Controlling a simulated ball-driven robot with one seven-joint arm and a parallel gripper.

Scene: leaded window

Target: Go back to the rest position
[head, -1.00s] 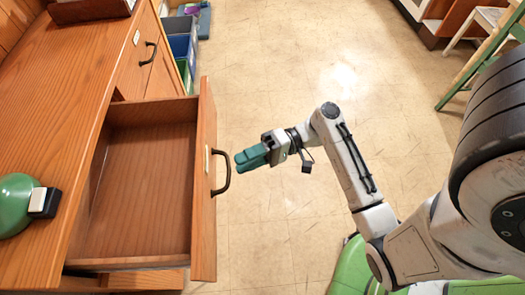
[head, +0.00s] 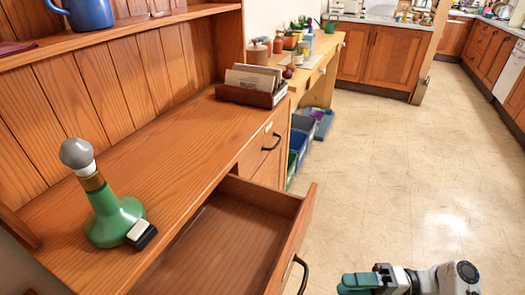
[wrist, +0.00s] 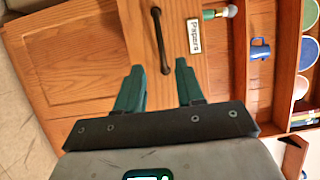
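My gripper (head: 360,284) is at the bottom of the head view, to the right of the open drawer and apart from its front. In the wrist view, its two green fingers (wrist: 158,70) are spread with nothing held between them. The open wooden drawer (head: 235,235) looks empty where it shows; its near end is cut off. Its dark handle (head: 296,275) is left of the fingers in the head view. In the wrist view the handle (wrist: 158,35) lies beyond the fingertips, beside a "Papers" label (wrist: 194,36).
A green bottle-like object with a grey top (head: 112,210) and a letter tray (head: 250,88) stand on the cabinet top. A blue mug (head: 88,12) is on the shelf. Bins (head: 300,140) stand beyond the drawer. The floor (head: 400,180) to the right is clear.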

